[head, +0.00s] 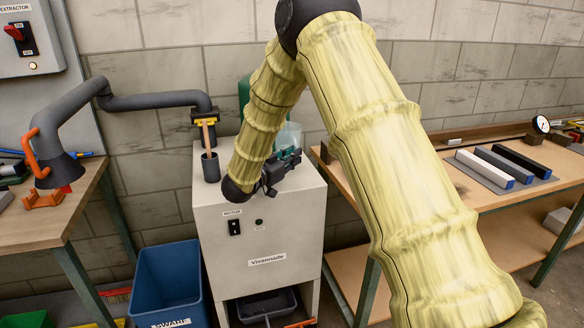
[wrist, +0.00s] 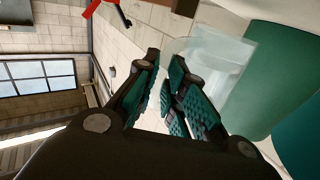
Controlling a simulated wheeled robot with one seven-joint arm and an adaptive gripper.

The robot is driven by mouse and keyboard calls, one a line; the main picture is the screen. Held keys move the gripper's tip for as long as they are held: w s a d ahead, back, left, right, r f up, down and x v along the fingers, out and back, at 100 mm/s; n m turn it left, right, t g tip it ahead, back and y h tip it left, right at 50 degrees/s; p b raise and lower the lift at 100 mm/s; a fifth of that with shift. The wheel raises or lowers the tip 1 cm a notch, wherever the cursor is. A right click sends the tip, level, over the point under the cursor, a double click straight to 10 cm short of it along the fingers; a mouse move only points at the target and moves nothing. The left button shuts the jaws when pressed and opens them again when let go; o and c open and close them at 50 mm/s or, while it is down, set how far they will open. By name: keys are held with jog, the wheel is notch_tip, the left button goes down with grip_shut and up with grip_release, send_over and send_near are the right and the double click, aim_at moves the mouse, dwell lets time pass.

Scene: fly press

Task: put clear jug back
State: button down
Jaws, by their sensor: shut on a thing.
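The clear jug (head: 290,136) is a pale see-through vessel over the top of the white Vixemade cabinet (head: 270,240), partly hidden behind my gripper (head: 280,172). I cannot tell whether its base touches the cabinet top. In the wrist view the jug (wrist: 222,60) lies just beyond and right of my fingertips (wrist: 168,75), beside a green cylinder (wrist: 275,75). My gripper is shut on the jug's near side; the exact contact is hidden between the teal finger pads.
A dark cup with a wooden-handled tool (head: 210,165) stands on the cabinet's left. A grey extractor arm (head: 150,102) reaches over from the left bench. A blue bin (head: 170,285) stands below. The right bench (head: 450,185) carries bars and a dial gauge.

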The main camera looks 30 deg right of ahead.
jog(key=shift+f, duration=1.85)
jog(key=shift+f, duration=0.15)
jog(key=c, duration=1.5)
grip_release()
jog(key=b+v, duration=0.1)
jog(key=v, duration=1.1)
